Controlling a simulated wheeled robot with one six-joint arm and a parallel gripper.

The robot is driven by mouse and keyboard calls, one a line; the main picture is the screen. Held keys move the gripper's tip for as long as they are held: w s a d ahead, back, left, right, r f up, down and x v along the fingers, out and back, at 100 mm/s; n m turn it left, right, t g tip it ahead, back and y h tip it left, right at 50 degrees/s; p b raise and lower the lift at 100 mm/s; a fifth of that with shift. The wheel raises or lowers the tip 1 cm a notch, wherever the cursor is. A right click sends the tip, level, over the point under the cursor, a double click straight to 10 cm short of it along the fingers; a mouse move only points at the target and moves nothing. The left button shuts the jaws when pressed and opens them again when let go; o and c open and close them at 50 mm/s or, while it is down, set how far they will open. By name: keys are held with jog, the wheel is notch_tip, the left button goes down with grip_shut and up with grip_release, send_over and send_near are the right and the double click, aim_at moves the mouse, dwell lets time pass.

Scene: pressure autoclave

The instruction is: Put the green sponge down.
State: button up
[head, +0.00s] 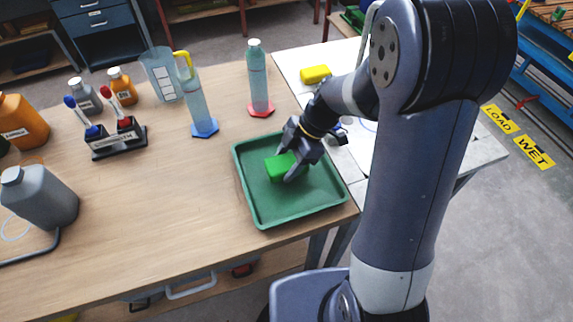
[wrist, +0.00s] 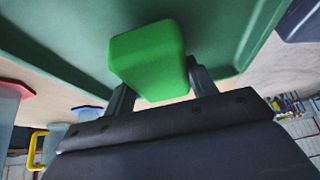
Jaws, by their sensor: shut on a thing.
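The green sponge (head: 279,167) is a bright green block between the fingers of my gripper (head: 292,174). In the wrist view the sponge (wrist: 150,60) sits between two dark fingers, and my gripper (wrist: 160,95) is shut on it. The sponge is over the inside of a green tray (head: 262,220) on the wooden table. The tray (wrist: 60,30) also fills much of the wrist view behind the sponge. I cannot tell whether the sponge touches the tray floor. My gripper hides part of the sponge and the tray's upper right side.
A yellow sponge (head: 315,74) lies on the white surface behind my arm. Bottles on a red base (head: 260,109) and a blue base (head: 205,129) stand behind the tray. A black rack (head: 118,142) and a grey jug (head: 40,197) are left.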

jog(key=shift+f, duration=1)
jog(key=shift+f, duration=0.2)
jog(key=o, duration=0.9)
jog(key=shift+r, duration=0.1)
jog(key=shift+r, duration=0.2)
jog(key=v, duration=1.1)
jog(key=shift+w+d+r+b, duration=0.1)
jog(key=shift+d+r+b, duration=0.1)
jog(key=shift+r+b, duration=0.15)
